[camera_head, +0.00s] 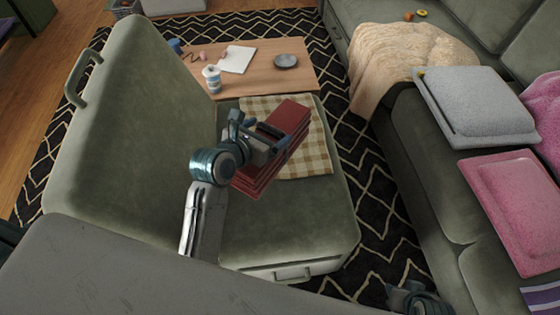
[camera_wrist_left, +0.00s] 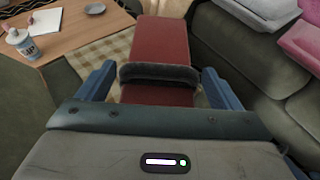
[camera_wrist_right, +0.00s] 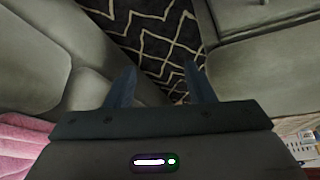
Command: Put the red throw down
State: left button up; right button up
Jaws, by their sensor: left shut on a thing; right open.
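The red throw (camera_head: 289,116) is a folded, layered block over a yellow-and-white checked cloth (camera_head: 317,150) on a green seat (camera_head: 290,225). It also shows in the left wrist view (camera_wrist_left: 160,40), with a dark strap (camera_wrist_left: 160,75) across it. My left gripper (camera_head: 268,140) is shut on the throw at this strap, with a finger at each side. The throw is tilted in the head view. I cannot tell whether its underside touches the cloth. My right gripper (camera_wrist_right: 160,88) is open and empty above the dark patterned rug (camera_wrist_right: 155,35); its arm shows at the bottom right of the head view.
The seat's tall green backrest (camera_head: 130,130) stands to the left. The sofa at right holds a beige blanket (camera_head: 410,58), a grey cushion (camera_head: 475,105) and a pink cushion (camera_head: 510,205).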

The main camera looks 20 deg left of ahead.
pick_arm(q)
jog(key=shift+m+h, duration=0.4)
jog(key=f, duration=0.1)
jog(key=f+b, duration=0.1)
jog(key=f, duration=0.1)
jog(key=s+f+b, duration=0.1)
jog(key=shift+d+f, duration=0.3)
jog(key=shift+d, duration=0.1)
notch_tip(320, 180, down, 6)
jog(key=shift+b, duration=1.2)
notch_tip(320, 180, down, 3)
jog(key=shift+f+b, duration=0.15)
jog(key=shift+b, duration=0.45)
jog(key=shift+f, duration=0.2)
pick_arm(e)
jog(key=a+r+t+y, duration=0.1)
jog(key=a+r+t, duration=0.2)
jog(key=r, duration=0.3)
jog(key=shift+w+a+r+t+y, duration=0.25)
jog(key=shift+w+r+t+y, duration=0.05)
jog(key=shift+t, duration=0.3)
pick_arm(q)
jog(key=shift+s+f, duration=0.1)
jog(key=shift+f, duration=0.2)
pick_arm(e)
jog(key=shift+s+r, duration=0.1)
jog(key=shift+r, duration=0.05)
